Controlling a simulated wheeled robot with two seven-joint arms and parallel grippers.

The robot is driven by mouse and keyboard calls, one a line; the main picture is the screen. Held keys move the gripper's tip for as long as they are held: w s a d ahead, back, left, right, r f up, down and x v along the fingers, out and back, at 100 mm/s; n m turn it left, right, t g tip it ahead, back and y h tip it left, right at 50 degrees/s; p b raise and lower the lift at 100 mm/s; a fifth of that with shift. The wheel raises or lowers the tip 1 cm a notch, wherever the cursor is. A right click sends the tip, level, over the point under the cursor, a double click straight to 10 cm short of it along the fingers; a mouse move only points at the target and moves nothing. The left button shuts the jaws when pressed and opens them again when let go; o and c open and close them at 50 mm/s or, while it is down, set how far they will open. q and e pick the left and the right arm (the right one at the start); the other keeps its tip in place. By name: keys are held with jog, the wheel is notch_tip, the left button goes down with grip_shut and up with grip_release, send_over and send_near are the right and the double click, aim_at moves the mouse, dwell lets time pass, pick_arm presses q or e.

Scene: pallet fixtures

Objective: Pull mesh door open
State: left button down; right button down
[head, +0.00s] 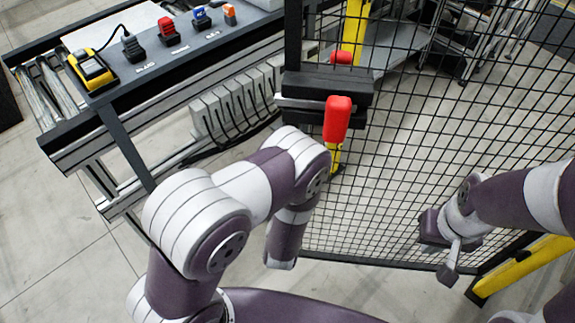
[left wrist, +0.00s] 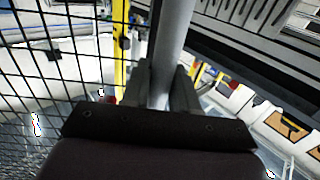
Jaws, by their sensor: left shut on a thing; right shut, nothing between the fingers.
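The black wire mesh door (head: 390,150) stands across the right half of the head view, in a dark frame. A black latch block (head: 322,86) with a red-ended handle (head: 337,118) sits at its upper left. In the left wrist view my left gripper (left wrist: 166,88) is shut on a grey round bar (left wrist: 174,35), with the mesh (left wrist: 60,50) beside it on the left. In the head view my left arm hides this gripper and the bar. My right gripper (head: 449,262) is shut and empty, close to the mesh near the door's lower edge.
A conveyor bench (head: 140,82) with a yellow device (head: 92,68) and several small coloured connectors stands at upper left. A yellow rail (head: 520,265) lies at lower right. Pale floor (head: 60,245) is clear at lower left.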

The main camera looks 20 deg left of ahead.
pick_arm(q)
jog(key=c, duration=1)
grip_release()
notch_tip(320, 180, up, 5)
jog(key=shift+d+f+p, duration=0.15)
jog(key=shift+f+p, duration=0.05)
jog(key=shift+p, duration=0.15)
jog(key=s+d+r, duration=0.1)
jog(key=d+r, duration=0.1)
jog(key=d, duration=0.1)
jog(key=s+d+r, duration=0.1)
jog(key=d+r, duration=0.1)
jog(key=d, duration=0.2)
jog(key=s+d+r, duration=0.1)
jog(key=d+r, duration=0.1)
jog(key=d, duration=0.2)
jog(key=shift+r, duration=0.2)
